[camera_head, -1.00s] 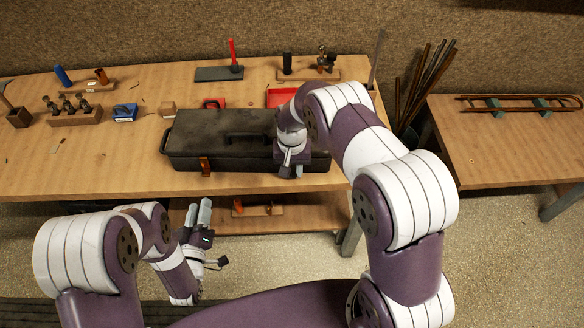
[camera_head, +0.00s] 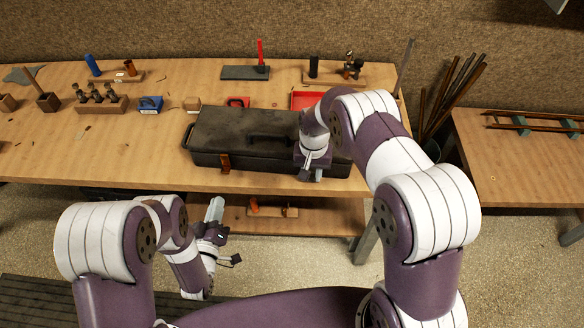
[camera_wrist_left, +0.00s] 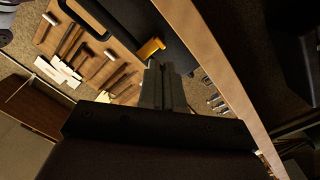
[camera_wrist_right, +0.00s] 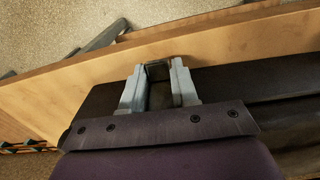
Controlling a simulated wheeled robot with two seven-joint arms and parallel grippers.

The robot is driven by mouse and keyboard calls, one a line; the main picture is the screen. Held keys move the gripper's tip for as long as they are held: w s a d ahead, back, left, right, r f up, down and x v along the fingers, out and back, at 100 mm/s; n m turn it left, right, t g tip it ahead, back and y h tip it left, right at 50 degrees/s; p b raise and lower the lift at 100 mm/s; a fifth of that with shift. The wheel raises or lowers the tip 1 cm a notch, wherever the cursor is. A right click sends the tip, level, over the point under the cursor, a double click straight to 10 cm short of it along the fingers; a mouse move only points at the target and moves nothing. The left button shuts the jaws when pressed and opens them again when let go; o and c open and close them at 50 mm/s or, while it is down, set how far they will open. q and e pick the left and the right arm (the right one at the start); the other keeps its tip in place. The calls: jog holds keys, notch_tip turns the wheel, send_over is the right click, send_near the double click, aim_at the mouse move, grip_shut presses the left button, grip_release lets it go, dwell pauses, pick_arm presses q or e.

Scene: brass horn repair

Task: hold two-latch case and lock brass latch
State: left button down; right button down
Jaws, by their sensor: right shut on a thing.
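The dark two-latch case (camera_head: 225,125) lies closed along the front of the workbench. A brass latch (camera_head: 225,163) shows on its front, left of centre; it also shows in the left wrist view (camera_wrist_left: 150,48), just beyond the fingertips. My right gripper (camera_head: 309,174) is at the right part of the case's front. In the right wrist view its fingers (camera_wrist_right: 158,72) stand apart, gripping a dark part at the case's front edge. That part is mostly hidden. My left gripper (camera_head: 214,207) is empty, below and in front of the bench edge, its fingers together (camera_wrist_left: 162,85).
Behind the case are a red tray (camera_head: 304,100), a blue block (camera_head: 150,104) and a wooden rack (camera_head: 101,105). A lower shelf (camera_head: 330,220) sits under the bench front. Rods and a second table (camera_head: 500,155) stand at the right.

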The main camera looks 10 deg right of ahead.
aim_at(225, 164)
pick_arm(q)
jog(key=w+d+r+m+g+h, duration=0.1)
jog(key=w+d+r+g+h, duration=0.1)
jog(key=g+h, duration=0.1)
jog(key=w+d+r+m+g+h, duration=0.2)
jog(key=w, duration=0.1)
jog(key=w+d+r+m+g+h, duration=0.1)
jog(key=w+d+r+g+h, duration=0.1)
jog(key=w+g+h, duration=0.1)
jog(key=shift+w+r+m+g+h, duration=0.1)
jog(key=shift+r+m+g+h, duration=0.1)
jog(key=shift+m+g+h, duration=0.15)
jog(key=w+a+r+m+g+y, duration=0.1)
jog(key=a+m+g+y, duration=0.1)
jog(key=a, duration=0.6)
jog(key=w+a+r+m+g+y, duration=0.1)
jog(key=a+g+y, duration=0.3)
jog(key=a, duration=0.4)
jog(key=shift+a+r+m+y, duration=0.15)
jog(key=shift+r+m+y, duration=0.35)
jog(key=shift+r, duration=0.3)
jog(key=x, duration=0.9)
jog(key=d, duration=0.3)
jog(key=shift+s+d+f, duration=0.25)
jog(key=shift+d+f, duration=0.1)
jog(key=shift+s+d, duration=0.15)
jog(key=shift+d, duration=0.35)
